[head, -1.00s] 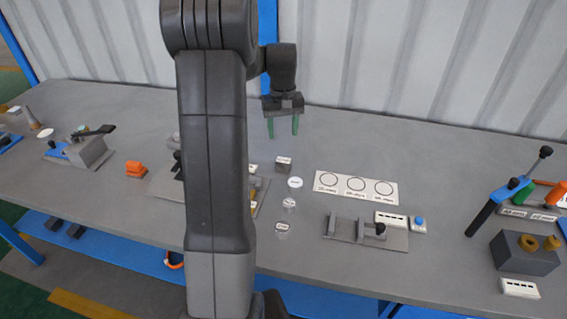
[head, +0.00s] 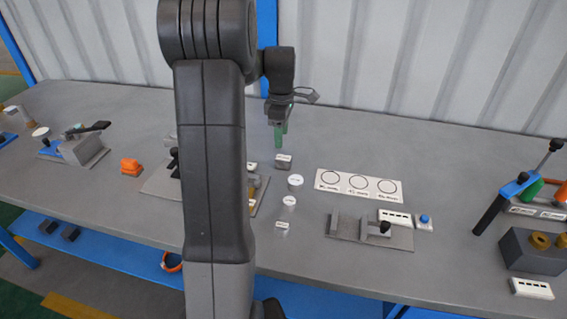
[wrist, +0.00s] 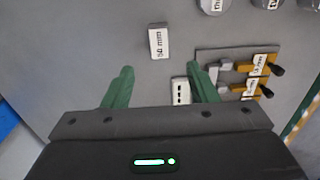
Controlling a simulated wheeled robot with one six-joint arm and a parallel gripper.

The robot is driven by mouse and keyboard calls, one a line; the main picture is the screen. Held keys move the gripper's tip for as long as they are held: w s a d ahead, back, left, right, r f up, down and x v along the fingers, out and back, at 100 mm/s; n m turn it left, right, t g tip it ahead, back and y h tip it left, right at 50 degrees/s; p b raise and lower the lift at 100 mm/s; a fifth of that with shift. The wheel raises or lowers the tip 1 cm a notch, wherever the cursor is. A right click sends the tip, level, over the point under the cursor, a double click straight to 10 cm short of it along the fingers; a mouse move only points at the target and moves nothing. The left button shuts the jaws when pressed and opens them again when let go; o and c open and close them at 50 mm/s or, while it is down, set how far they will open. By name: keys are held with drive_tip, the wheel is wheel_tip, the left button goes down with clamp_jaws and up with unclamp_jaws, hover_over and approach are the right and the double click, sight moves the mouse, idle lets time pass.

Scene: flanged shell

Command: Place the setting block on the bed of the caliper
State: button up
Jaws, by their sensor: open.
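The setting block is a small grey block with a white top label (head: 284,161), standing on the bench. In the wrist view the label of this block (wrist: 158,41) reads 50 mm. My gripper (head: 281,140) is above and just behind the block, its green fingers pointing down. In the wrist view my gripper (wrist: 160,82) is open and empty, with the block beyond its fingertips, not between them. The caliper (head: 370,232) is a grey plate with upright jaws and a black knob, at front right. Its bed looks empty.
Two white-topped round pieces (head: 295,181) (head: 289,202) and another small block (head: 282,227) stand in front of the setting block. A white card with circles (head: 358,186) lies to the right.

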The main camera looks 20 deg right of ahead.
hover_over(284, 158)
drive_tip(key=f, duration=0.4)
drive_tip(key=shift+w+a+f, duration=0.25)
drive_tip(key=shift+w, duration=0.05)
drive_tip(key=shift+s+d+f+p, duration=0.1)
drive_tip(key=shift+d+f+p, duration=0.1)
drive_tip(key=shift+f, duration=1.15)
drive_tip(key=shift+s+d+f+p, duration=0.1)
drive_tip(key=shift+f+p, duration=0.05)
drive_tip(key=shift+f, duration=1.15)
